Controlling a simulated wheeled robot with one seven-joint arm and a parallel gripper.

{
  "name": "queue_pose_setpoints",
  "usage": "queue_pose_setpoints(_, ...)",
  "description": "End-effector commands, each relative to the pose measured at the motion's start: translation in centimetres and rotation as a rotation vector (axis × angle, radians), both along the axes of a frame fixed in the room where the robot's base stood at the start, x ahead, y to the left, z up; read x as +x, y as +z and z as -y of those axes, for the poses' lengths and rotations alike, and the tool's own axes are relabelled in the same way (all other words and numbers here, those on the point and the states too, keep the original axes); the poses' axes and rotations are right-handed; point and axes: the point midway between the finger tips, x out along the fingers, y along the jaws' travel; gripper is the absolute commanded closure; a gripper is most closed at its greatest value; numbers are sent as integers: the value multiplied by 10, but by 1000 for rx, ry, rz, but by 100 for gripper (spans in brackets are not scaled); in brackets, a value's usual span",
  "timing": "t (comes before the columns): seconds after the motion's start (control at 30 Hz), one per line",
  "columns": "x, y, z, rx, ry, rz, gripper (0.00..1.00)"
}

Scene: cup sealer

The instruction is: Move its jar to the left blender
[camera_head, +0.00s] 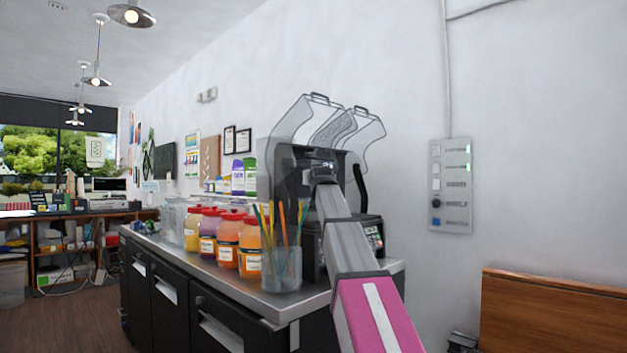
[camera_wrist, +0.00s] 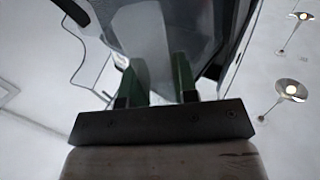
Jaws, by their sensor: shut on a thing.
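My gripper (camera_wrist: 158,76) has its two green fingers shut on a clear, greyish jar (camera_wrist: 160,28), which fills the upper middle of the wrist view. The jar's outline is hard to make out against the wall. In the head view my arm reaches up and away to the dark blender machines (camera_head: 300,168) at the counter's far right end. Clear curved hoods (camera_head: 298,125) stand raised above the machines. My arm hides much of the blenders, and I cannot tell the jar from the hoods there. The blender bases are partly hidden.
The steel counter (camera_head: 215,262) holds a clear cup of colourful straws (camera_head: 282,268) close to my arm's left. Several lidded jars of coloured contents (camera_head: 226,240) stand in a row farther left. A wall panel (camera_head: 450,185) and a wooden board (camera_head: 555,310) are at right.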

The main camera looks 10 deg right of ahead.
Motion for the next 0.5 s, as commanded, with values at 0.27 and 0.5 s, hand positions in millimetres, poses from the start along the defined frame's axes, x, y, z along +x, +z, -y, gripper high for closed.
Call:
queue_pose_setpoints(0.27,0,1,0,0,0,9,100)
queue_pose_setpoints(0.5,0,-1,0,0,0,7,63)
